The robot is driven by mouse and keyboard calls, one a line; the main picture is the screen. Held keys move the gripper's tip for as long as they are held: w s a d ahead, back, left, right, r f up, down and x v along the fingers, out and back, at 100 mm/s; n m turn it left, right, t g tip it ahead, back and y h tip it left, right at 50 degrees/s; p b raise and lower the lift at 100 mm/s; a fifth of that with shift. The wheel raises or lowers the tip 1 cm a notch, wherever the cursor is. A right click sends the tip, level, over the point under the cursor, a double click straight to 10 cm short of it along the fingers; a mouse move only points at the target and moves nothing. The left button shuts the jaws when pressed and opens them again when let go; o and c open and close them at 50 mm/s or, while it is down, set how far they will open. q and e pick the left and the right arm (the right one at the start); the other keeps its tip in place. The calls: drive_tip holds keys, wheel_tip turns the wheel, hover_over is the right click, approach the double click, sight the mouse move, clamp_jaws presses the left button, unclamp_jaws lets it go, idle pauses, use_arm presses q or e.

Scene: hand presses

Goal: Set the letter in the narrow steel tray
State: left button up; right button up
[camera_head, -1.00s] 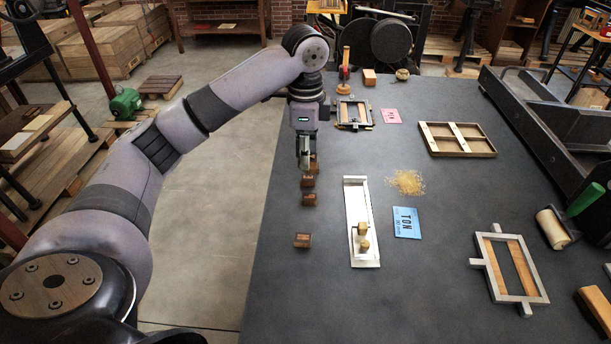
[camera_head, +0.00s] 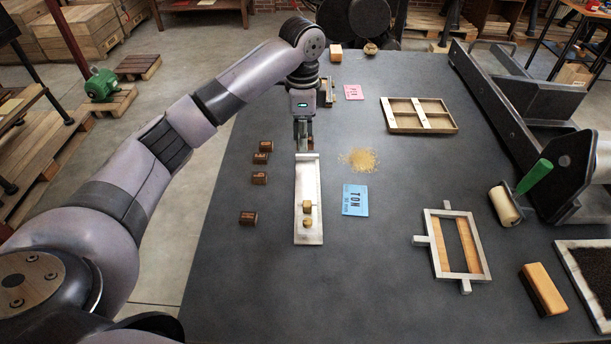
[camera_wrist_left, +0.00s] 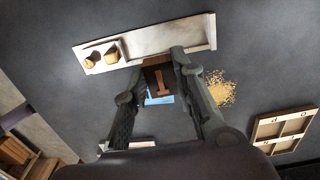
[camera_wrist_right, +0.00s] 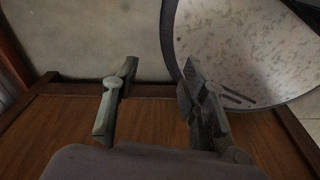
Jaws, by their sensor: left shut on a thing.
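The narrow steel tray (camera_head: 309,172) lies lengthwise on the dark table, with two small wooden knobs (camera_head: 307,206) near its front end. It also shows in the left wrist view (camera_wrist_left: 170,36). My left gripper (camera_head: 303,146) is at the tray's far end. In the left wrist view my left gripper (camera_wrist_left: 160,68) is shut on a dark wooden letter block (camera_wrist_left: 157,84) with a reddish-brown mark. The block overlaps the tray's edge in that view; I cannot tell whether they touch. The fingers hide the block in the head view. My right gripper (camera_wrist_right: 160,78) is open and empty.
Several letter blocks (camera_head: 259,178) stand left of the tray. A blue "TON" card (camera_head: 355,200) and yellow shavings (camera_head: 359,160) lie to its right. A metal frame (camera_head: 432,242), a divided wooden case (camera_head: 394,123) and a roller (camera_head: 504,206) lie farther right.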

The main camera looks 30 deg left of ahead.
use_arm(q)
wheel_tip(320, 180, down, 5)
drive_tip(key=p, duration=0.2)
hover_over(304, 184)
wheel_tip(304, 184, down, 4)
drive_tip(key=shift+d+f, duration=0.1)
drive_tip(key=shift+f, duration=0.1)
wheel_tip(304, 184, down, 3)
drive_tip(key=shift+f, duration=0.6)
drive_tip(key=o, duration=0.8)
use_arm(e)
drive_tip(key=shift+s+d+r, duration=0.1)
drive_tip(key=shift+s+r, duration=0.1)
drive_tip(key=shift+r, duration=0.4)
drive_tip(key=shift+s+r, duration=0.15)
drive_tip(key=shift+r, duration=0.45)
